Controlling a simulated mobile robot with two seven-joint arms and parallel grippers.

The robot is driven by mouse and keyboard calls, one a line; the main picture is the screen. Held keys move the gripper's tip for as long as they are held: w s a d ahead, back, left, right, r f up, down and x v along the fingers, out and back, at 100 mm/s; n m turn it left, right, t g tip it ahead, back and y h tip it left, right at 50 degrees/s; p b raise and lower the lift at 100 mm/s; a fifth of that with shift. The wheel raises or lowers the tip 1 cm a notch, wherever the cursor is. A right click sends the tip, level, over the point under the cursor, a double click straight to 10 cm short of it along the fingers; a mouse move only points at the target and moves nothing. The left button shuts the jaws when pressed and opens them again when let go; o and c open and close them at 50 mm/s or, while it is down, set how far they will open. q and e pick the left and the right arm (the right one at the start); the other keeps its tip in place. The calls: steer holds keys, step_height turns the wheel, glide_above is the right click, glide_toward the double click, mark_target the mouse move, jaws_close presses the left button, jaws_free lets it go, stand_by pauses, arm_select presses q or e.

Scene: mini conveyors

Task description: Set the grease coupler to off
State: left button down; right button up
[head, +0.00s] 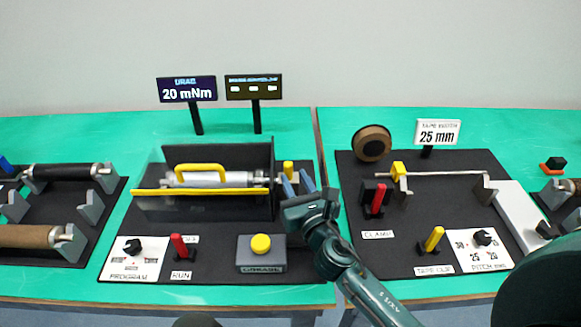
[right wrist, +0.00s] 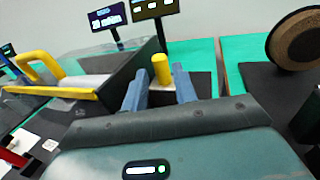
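A yellow upright knob (head: 288,168), which may be the grease coupler's lever, stands at the right end of the dark, clear-fronted housing (head: 206,210). My right gripper (head: 298,183) is open beside it, its blue fingers pointing away from me. In the right wrist view the yellow knob (right wrist: 161,70) appears between and beyond the two spread fingers (right wrist: 160,90); I see no grip on it. A box labelled GREASE (head: 262,267) with a round yellow button (head: 261,244) sits in front of the housing. My left gripper is not in view.
The housing holds a silver roller (head: 215,180) under a yellow handle (head: 200,168). A red RUN lever (head: 179,245) and PROGRAM dial (head: 132,246) stand in front. Two signs (head: 187,90) (head: 254,88) rise behind. A tape station (head: 410,225) lies to the right.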

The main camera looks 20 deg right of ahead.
mark_target(290, 170)
steer(key=shift+w, duration=1.9)
steer(key=shift+c, duration=0.5)
jaws_close()
